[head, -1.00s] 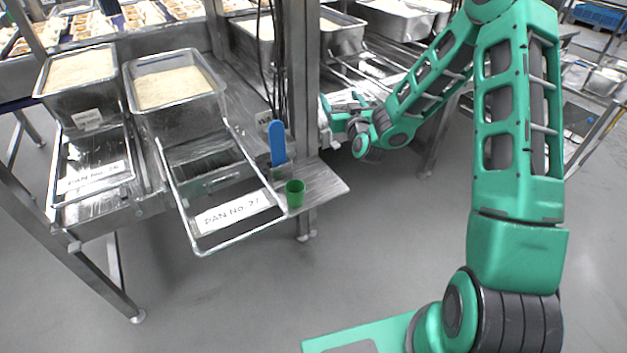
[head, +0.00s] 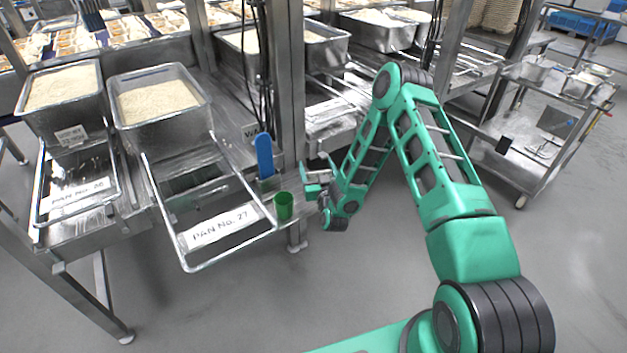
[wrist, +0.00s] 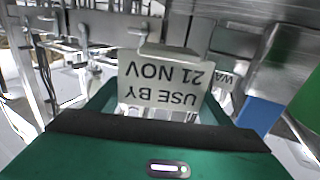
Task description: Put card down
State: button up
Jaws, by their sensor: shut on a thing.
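A white card (wrist: 160,84) printed "USE BY 21 NOV" shows upside down in the middle of the wrist view. My gripper (head: 316,181) is shut on it; the fingers lie behind and beside the card in the wrist view. In the head view my gripper is just right of the green cup (head: 284,206) and the blue upright tool (head: 264,156), by the small steel side shelf. I cannot make out the card clearly in the head view. The blue tool (wrist: 258,115) and green cup (wrist: 306,104) are at the right in the wrist view.
Two rice pans (head: 160,105) stand on the steel bench at left, with a wire frame labelled "PAN No. 27" (head: 222,226) in front. A steel post (head: 291,80) rises behind the cup. A small label (head: 250,131) stands near it. A cart (head: 545,110) is at right.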

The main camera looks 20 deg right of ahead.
aim_at(316, 176)
jog(key=shift+f, duration=2.4)
jog(key=o, duration=1)
